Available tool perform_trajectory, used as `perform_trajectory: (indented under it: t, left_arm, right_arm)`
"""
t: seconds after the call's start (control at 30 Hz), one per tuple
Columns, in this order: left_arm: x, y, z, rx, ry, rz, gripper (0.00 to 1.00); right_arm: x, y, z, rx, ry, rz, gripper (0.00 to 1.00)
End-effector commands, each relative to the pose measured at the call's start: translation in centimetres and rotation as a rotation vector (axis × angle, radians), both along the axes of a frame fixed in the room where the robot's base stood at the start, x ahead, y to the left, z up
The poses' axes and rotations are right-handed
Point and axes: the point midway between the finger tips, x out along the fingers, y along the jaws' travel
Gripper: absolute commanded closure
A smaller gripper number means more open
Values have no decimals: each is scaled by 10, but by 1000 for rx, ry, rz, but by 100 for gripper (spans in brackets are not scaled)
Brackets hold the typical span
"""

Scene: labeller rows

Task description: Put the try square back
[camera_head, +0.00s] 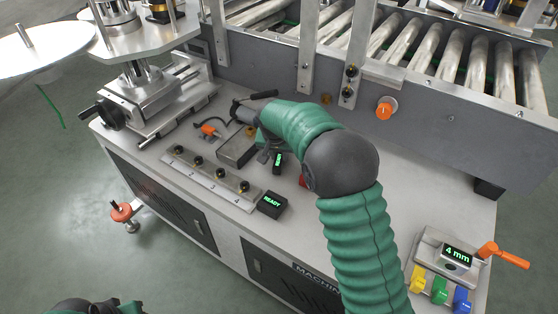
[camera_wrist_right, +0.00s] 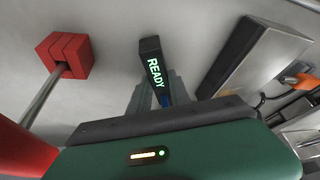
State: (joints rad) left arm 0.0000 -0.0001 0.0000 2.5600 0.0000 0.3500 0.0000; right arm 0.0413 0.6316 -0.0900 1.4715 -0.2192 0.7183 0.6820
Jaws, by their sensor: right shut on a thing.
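My right gripper (camera_head: 265,152) is low over the bench, largely hidden by its own green arm in the head view. In the right wrist view its grey fingers (camera_wrist_right: 155,95) are closed together, with a small bit of blue between them. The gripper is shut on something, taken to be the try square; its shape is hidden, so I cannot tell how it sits. A black box reading READY (camera_wrist_right: 153,68) shows just beyond the fingertips. My left gripper is not in view; only a bit of green arm shows at the lower left.
A dark-topped metal block (camera_head: 238,148) and a numbered strip with black knobs (camera_head: 208,182) lie left of the gripper. A red block (camera_wrist_right: 62,55) on a rod is on the other side. Rollers (camera_head: 430,45) run behind.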

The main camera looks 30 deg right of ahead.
Motion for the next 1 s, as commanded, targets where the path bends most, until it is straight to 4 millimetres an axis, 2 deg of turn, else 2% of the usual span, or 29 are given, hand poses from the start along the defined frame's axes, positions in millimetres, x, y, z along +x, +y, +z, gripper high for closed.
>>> perform_trajectory:
  t: [0.03,0.27,0.3,0.47,0.77,0.87,1.0]
  left_arm:
    - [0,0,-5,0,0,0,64]
    - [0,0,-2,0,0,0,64]
    - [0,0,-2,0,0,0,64]
    - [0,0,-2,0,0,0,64]
    - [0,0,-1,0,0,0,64]
    - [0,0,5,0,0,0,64]
    - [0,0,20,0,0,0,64]
  right_arm:
    - [1,0,-6,0,-4,0,100]
    - [1,0,-4,0,-4,0,100]
    - [0,0,-5,0,-2,-1,74]
    - [0,0,-5,0,-2,-1,55]
    - [0,1,-2,0,-2,-1,55]
    - [-2,3,11,1,-4,0,55]
    - [-12,11,44,1,-5,2,55]
